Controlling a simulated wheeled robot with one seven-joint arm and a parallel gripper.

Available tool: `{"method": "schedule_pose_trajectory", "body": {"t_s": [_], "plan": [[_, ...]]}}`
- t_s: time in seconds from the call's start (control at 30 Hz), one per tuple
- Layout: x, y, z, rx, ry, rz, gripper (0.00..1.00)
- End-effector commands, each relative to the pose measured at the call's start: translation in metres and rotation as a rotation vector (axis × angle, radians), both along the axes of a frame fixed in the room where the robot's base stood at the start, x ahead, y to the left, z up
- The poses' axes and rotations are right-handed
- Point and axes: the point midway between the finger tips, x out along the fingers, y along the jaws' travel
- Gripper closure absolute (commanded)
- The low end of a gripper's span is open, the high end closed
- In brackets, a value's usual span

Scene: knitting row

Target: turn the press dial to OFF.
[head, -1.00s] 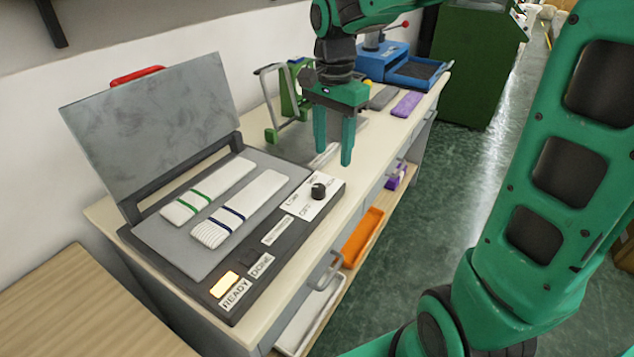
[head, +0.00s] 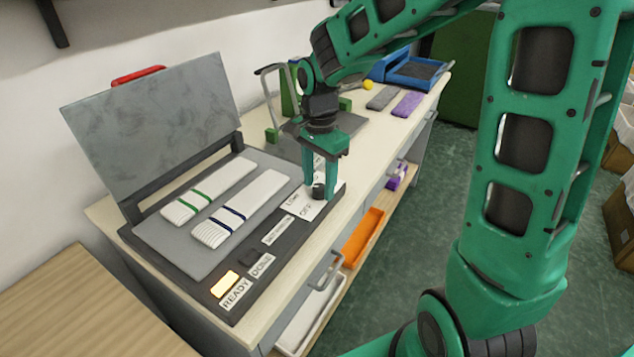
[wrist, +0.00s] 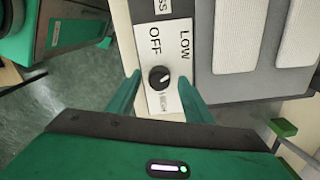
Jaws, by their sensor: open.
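The press (head: 190,262) stands open on the bench, its grey lid (head: 150,120) raised at the back. Its black dial (wrist: 159,77) sits on a white label plate (wrist: 172,42) with OFF, LOW and a partly hidden further mark. The dial's white pointer line aims between the words, toward the LOW side, not clearly at OFF. In the head view the dial (head: 318,191) is partly hidden by my gripper (head: 318,190). My gripper is open, its green fingers above and on either side of the dial. I cannot tell whether they touch it.
Two white knitted strips (head: 207,190) lie on the press bed. The READY light (head: 225,284) glows orange. A metal-and-green frame (head: 283,105) stands behind my gripper. Grey and purple strips (head: 407,104) lie farther along the bench. An orange tray (head: 362,238) is on the shelf below.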

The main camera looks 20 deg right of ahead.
Motion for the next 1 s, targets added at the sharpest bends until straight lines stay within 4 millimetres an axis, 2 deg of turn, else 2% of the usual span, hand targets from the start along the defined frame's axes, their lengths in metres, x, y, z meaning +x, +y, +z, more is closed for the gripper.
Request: {"method": "schedule_pose_trajectory", "body": {"t_s": [0.33,0.37,0.5,0.53,0.77,1.0], "plan": [[0.0001,0.0001,-0.0039,0.000,-0.001,0.001,0.53],[0.0001,0.0001,-0.0039,0.000,-0.001,0.001,0.58],[0.0002,0.0002,-0.0037,0.000,-0.001,0.001,0.92],[0.0003,0.0002,-0.0037,0.001,-0.002,0.001,0.94],[0.0010,0.0006,-0.0034,0.001,-0.003,0.011,0.94],[0.0013,0.0013,-0.0031,0.001,-0.005,0.097,0.94]]}}
